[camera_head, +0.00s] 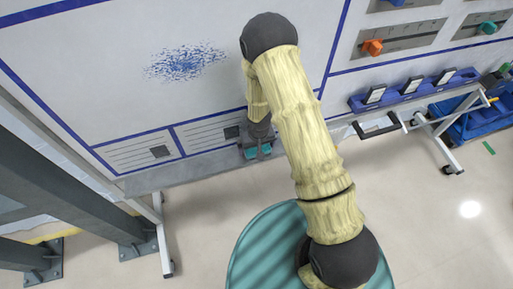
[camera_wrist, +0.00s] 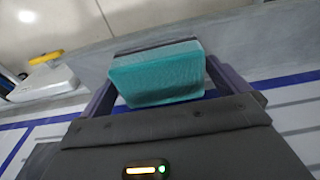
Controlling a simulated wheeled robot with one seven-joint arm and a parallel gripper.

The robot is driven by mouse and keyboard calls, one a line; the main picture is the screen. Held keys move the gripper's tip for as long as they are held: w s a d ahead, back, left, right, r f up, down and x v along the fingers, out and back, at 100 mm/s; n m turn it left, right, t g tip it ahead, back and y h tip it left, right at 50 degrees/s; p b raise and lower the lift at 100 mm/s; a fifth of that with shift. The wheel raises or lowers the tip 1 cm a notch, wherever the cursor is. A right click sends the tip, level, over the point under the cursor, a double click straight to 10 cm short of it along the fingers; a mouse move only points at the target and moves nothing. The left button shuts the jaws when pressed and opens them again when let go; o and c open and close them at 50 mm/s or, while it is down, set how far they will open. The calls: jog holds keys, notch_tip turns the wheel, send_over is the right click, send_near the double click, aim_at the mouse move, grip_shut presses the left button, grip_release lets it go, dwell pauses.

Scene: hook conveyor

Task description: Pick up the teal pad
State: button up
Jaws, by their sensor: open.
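The teal pad (camera_wrist: 157,78), a block with a teal face and a darker band along its upper side, sits at the grey ledge in the wrist view. My gripper (camera_wrist: 160,72) is open, with one purple-grey finger on each side of the pad. I cannot tell whether either finger touches it. In the head view my gripper (camera_head: 258,145) points down at the ledge below the panel. Only bits of the teal pad (camera_head: 251,153) show there; the gripper hides the rest.
A grey ledge (camera_head: 205,170) runs along the foot of the white, blue-lined panel (camera_head: 110,70). A blue rail (camera_head: 415,92) with black-and-white pieces and a black handle (camera_head: 378,128) are to the right. Grey steel posts (camera_head: 75,180) stand left.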

jog(key=c, duration=0.8)
jog(key=shift+r+b, duration=0.2)
jog(key=shift+b, duration=0.1)
